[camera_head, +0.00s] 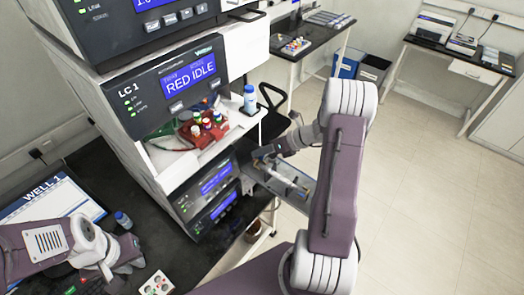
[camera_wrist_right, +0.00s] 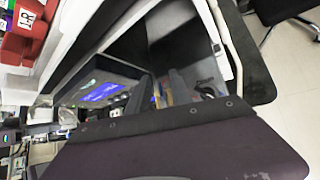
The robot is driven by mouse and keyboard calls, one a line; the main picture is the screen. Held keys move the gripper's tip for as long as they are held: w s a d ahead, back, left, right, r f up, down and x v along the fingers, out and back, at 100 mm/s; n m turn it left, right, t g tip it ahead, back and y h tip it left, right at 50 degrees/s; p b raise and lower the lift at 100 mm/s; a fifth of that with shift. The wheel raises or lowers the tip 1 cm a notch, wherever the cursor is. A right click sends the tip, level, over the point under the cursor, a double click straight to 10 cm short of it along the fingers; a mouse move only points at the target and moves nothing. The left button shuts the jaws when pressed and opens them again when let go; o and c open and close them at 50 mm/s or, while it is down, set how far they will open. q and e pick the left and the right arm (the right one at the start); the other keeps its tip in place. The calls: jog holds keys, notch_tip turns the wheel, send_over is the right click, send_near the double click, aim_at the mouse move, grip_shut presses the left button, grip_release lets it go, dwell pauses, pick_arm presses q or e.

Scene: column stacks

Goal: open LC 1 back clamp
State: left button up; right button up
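A metal plate with a pale column (camera_head: 288,182) sticks out from the stack's right side, lower down. My right gripper (camera_head: 264,157) is at the back end of that plate, close to the column's far end. It hides the back clamp there, and I cannot tell whether they touch or whether the fingers are shut. In the right wrist view dark finger-like parts (camera_wrist_right: 165,90) show near the blue displays. My left gripper (camera_head: 118,262) is low at the left, over the black bench; its opening is unclear.
A red vial rack (camera_head: 203,128) and a blue-capped bottle (camera_head: 250,98) stand on the white shelf above the plate. The bench holds a WELL 1 screen (camera_head: 45,205), a small bottle (camera_head: 123,219) and a white tray (camera_head: 157,284). Floor at the right is clear.

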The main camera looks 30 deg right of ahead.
grip_shut()
dwell(1.3)
